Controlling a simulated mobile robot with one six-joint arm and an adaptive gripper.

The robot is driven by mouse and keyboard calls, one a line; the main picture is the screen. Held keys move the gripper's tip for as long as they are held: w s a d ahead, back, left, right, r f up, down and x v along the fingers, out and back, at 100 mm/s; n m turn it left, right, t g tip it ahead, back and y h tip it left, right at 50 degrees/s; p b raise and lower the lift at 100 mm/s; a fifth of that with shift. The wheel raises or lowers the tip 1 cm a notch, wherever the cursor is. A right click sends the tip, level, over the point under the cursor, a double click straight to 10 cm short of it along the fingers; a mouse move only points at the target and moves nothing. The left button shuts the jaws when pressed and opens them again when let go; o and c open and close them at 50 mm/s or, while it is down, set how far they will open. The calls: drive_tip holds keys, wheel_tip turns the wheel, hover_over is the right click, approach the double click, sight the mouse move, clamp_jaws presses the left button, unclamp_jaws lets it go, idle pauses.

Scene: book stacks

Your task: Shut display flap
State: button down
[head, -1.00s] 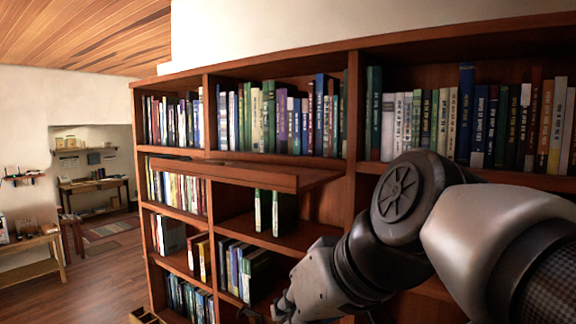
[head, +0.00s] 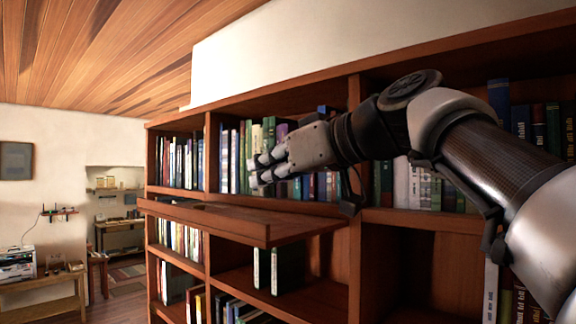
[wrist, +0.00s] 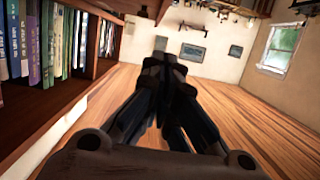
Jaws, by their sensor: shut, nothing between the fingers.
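The display flap (head: 235,224) is a wooden panel on the bookcase, standing raised and jutting out roughly level below the upper row of books. The opening under it shows a few books. My gripper (head: 254,172) is shut and empty, above the flap and in front of the upper book row, apart from the flap as far as I can tell. In the wrist view, my gripper's fingers (wrist: 160,62) are closed together and point along the front of the shelves. The flap is not clearly identifiable in the wrist view.
The bookcase (head: 355,270) has several compartments of upright books (head: 177,165). To the left are a low table (head: 50,288) with items on it and a recess with a desk (head: 120,235). Open wooden floor (wrist: 235,115) lies in front of the shelves.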

sight(246, 220)
drive_tip(key=p+x, duration=0.1)
drive_tip(key=x, duration=0.3)
drive_tip(key=shift+w, duration=0.25)
drive_tip(key=shift+w+a+f+b, duration=0.15)
drive_tip(key=shift+a+f, duration=0.1)
drive_tip(key=shift+f, duration=0.35)
drive_tip(key=shift+w+a+f+b, duration=0.1)
drive_tip(key=shift+a+f+b, duration=0.1)
drive_tip(key=shift+f, duration=0.35)
drive_tip(key=shift+s+d+f, duration=0.1)
drive_tip(key=shift+d+f, duration=0.05)
drive_tip(key=shift+f, duration=0.3)
drive_tip(key=shift+s+d+f, duration=0.1)
drive_tip(key=shift+d+f, duration=0.05)
drive_tip(key=shift+f, duration=0.25)
drive_tip(key=shift+w+a+f, duration=0.1)
drive_tip(key=shift+w+a, duration=0.05)
drive_tip(key=shift+f+b, duration=0.1)
drive_tip(key=shift+b, duration=0.2)
